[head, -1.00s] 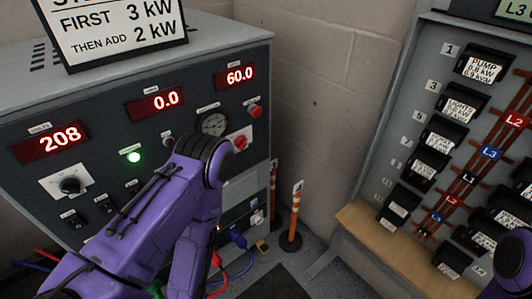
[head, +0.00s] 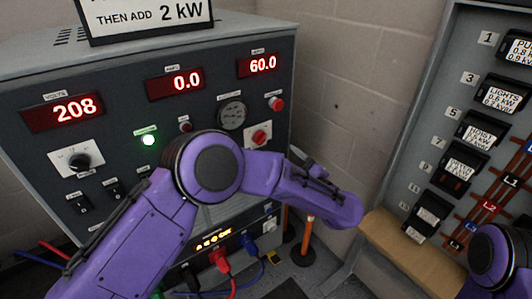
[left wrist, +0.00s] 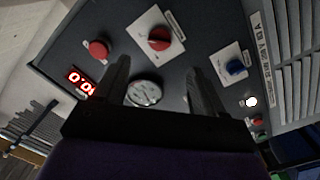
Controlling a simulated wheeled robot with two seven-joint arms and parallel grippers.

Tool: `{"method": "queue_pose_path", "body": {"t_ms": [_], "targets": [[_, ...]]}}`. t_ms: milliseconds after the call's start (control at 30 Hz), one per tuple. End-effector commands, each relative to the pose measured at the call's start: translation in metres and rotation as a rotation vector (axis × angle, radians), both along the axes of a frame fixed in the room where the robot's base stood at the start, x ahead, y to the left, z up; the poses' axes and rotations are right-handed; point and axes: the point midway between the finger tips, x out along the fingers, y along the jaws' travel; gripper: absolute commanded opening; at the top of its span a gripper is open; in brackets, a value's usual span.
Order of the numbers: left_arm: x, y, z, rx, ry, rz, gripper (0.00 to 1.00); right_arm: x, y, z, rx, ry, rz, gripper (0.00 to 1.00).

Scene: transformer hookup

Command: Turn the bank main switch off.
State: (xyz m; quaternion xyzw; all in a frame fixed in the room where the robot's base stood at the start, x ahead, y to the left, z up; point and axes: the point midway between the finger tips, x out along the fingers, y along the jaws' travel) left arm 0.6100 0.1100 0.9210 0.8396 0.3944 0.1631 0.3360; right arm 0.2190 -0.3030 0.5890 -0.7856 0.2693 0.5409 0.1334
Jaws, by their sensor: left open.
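The gray cabinet's front panel (head: 110,165) is at the left in the head view. On it, a red rotary switch (head: 260,137) sits on a white plate; it also shows in the left wrist view (left wrist: 159,38). The labels are too small to tell which is the bank main switch. My left gripper (left wrist: 160,80) is open and empty, its fingers pointing toward the panel with the red switch between and beyond their tips. My right gripper is out of view.
A red button (head: 275,103) and a round gauge (head: 232,115) are near the red switch. Red and blue plugs (head: 220,258) with cables are low on the panel. An orange post (head: 307,235) stands right of the cabinet. A breaker panel (head: 405,150) is at the right.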

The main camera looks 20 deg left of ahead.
Motion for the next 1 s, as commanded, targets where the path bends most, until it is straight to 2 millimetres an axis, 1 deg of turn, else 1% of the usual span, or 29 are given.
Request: {"method": "queue_pose_path", "body": {"t_ms": [67,133,400,500,667,900,967,1000], "targets": [[0.003,0.002,0.007,-0.02,-0.011,0.029,0.7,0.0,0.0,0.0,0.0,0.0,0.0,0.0],[0.008,0.01,0.009,-0.022,-0.009,0.035,0.7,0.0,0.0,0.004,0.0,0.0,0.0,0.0],[0.045,0.059,0.009,-0.022,-0.01,0.034,0.7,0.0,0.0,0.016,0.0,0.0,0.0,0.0],[0.055,0.071,0.008,-0.021,-0.01,0.032,0.7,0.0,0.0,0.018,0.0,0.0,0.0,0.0],[0.063,0.081,0.007,-0.019,-0.011,0.028,0.7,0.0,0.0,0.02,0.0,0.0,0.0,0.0],[0.064,0.081,0.007,-0.018,-0.01,0.028,0.7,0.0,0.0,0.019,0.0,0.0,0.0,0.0],[0.064,0.081,0.007,-0.017,-0.011,0.027,0.51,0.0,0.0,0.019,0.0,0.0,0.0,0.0],[0.064,0.081,0.007,-0.017,-0.011,0.027,0.38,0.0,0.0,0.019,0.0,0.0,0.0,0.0]]}}
